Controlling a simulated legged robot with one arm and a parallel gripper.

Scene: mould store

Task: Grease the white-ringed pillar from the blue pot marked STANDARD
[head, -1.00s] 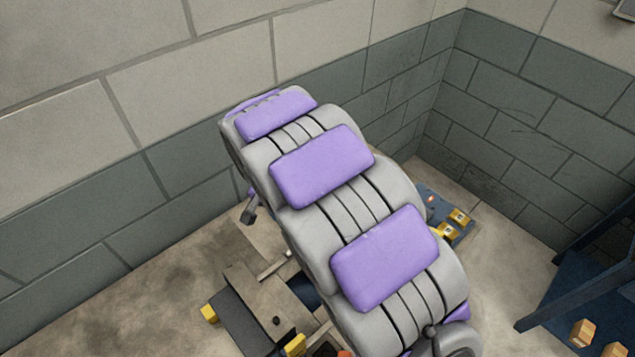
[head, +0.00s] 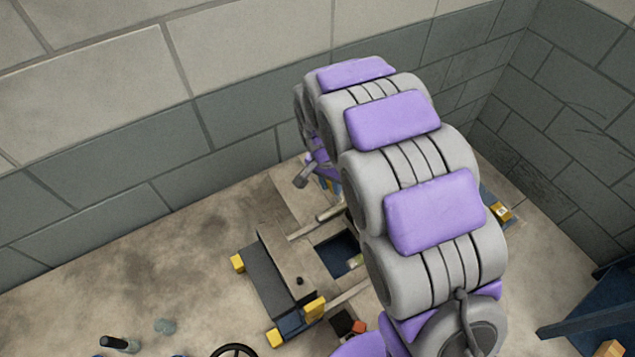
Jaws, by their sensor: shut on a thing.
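My own grey and purple arm fills the middle and right of the head view and bends down at its far end. My gripper is hidden behind it, so its jaws and anything in them do not show. A tan, block-like assembly (head: 285,250) stands left of the arm. Two pale rods, an upper one (head: 318,223) and a lower one (head: 350,292), run toward the arm beside a dark square opening. I cannot make out a white ring on either rod. I see no blue pot marked STANDARD.
A grey block wall (head: 120,150) closes the back. A blue piece with yellow blocks (head: 503,212) shows right of the arm. A blue bench (head: 595,305) with a wooden block (head: 608,349) is at lower right. A dark cylinder (head: 118,343) is at lower left. The left floor is mostly bare.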

